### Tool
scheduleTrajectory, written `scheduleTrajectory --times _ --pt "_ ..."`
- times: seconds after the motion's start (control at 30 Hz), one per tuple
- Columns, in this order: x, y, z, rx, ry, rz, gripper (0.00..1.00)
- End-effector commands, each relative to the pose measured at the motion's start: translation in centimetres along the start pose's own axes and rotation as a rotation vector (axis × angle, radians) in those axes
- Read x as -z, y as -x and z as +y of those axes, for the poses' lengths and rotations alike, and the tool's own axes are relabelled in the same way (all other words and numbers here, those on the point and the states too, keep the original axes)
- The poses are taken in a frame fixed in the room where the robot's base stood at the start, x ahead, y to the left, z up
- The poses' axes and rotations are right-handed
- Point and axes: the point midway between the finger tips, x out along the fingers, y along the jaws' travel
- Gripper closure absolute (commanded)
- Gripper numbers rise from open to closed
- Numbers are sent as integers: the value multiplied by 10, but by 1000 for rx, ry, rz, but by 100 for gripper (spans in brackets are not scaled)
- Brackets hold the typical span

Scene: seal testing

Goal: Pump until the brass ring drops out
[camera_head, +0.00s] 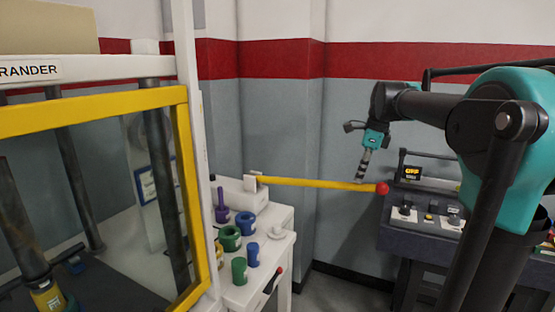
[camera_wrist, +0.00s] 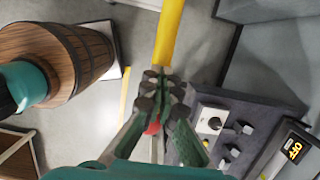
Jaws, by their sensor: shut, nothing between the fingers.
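The yellow pump lever (camera_head: 315,182) reaches out to the right from a pale block (camera_head: 240,195) and ends in a red ball (camera_head: 382,188). It is nearly level, sloping slightly down toward the ball. My gripper (camera_head: 360,179) is shut and empty, pointing down at the lever just left of the ball. In the wrist view my fingertips (camera_wrist: 160,82) overlap the lever (camera_wrist: 170,35), and the red ball (camera_wrist: 152,127) shows partly between the fingers. I cannot tell whether they touch the lever. I cannot make out the brass ring for certain; a yellowish band (camera_head: 47,298) circles a dark cylinder at lower left.
A yellow-framed guard (camera_head: 180,97) encloses the machine at left. Green, blue and purple parts stand on a white bench (camera_head: 283,250). A dark control panel (camera_head: 420,236) with knobs and a lit display (camera_head: 412,173) is right of the ball. A wooden barrel-like object (camera_wrist: 85,55) stands on the floor.

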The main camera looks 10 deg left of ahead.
Motion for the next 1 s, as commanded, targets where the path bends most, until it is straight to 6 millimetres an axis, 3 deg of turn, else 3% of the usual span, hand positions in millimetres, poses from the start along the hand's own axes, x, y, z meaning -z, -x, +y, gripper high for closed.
scheduleTrajectory --times 1.0 --pt "20 -81 0 0 0 0 100"
